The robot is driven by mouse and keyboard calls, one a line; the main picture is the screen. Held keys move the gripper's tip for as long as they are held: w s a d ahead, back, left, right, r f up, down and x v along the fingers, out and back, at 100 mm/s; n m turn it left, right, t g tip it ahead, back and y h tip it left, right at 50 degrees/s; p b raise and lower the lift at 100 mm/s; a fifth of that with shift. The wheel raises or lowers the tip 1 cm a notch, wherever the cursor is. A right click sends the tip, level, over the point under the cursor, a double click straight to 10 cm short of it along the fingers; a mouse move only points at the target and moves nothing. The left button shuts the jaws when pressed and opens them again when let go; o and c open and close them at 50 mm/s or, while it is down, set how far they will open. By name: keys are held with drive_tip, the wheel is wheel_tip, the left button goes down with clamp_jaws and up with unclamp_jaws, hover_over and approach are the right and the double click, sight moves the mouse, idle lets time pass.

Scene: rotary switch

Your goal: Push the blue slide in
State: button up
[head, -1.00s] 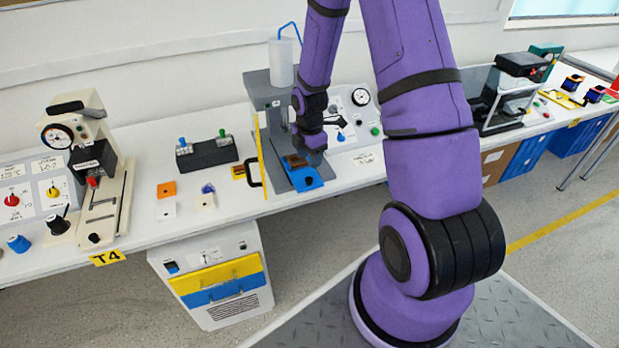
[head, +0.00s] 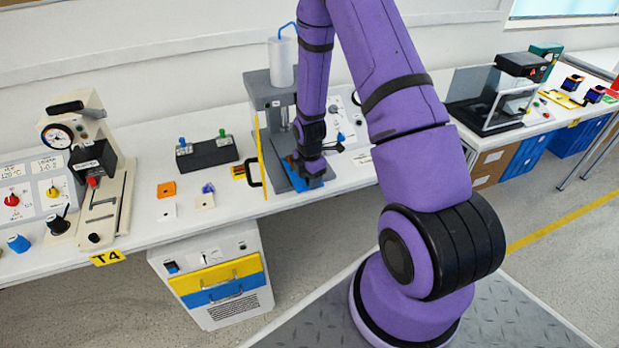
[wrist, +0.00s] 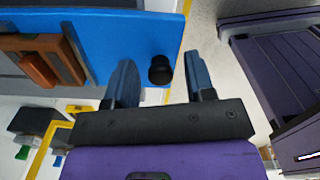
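The blue slide (wrist: 110,48) fills the upper left of the wrist view, with a black round knob (wrist: 160,70) near its right end. An orange-brown block (wrist: 38,68) sits in a brown holder on the slide. My gripper (wrist: 160,60) is open, one finger on each side of the knob, with a gap to both. I cannot tell how deep the fingers reach around it. In the head view my gripper (head: 312,180) is over the front of the blue slide (head: 294,178) at the grey press and hides most of it.
A yellow-edged guard with a black handle (head: 255,172) stands left of the slide. A black switch box (head: 207,153) and small orange and white blocks lie further left. A gauge panel (head: 352,120) stands behind on the right.

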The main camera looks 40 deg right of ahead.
clamp_jaws()
drive_tip(key=w, duration=0.2)
drive_tip(key=w+d, duration=0.1)
drive_tip(key=w, duration=0.2)
drive_tip(key=w+d, duration=0.1)
drive_tip(key=w, duration=0.2)
drive_tip(key=shift+w+d, duration=0.15)
drive_tip(key=shift+d, duration=0.05)
drive_tip(key=shift+o, duration=0.4)
unclamp_jaws()
wheel_tip(320, 180, up, 11)
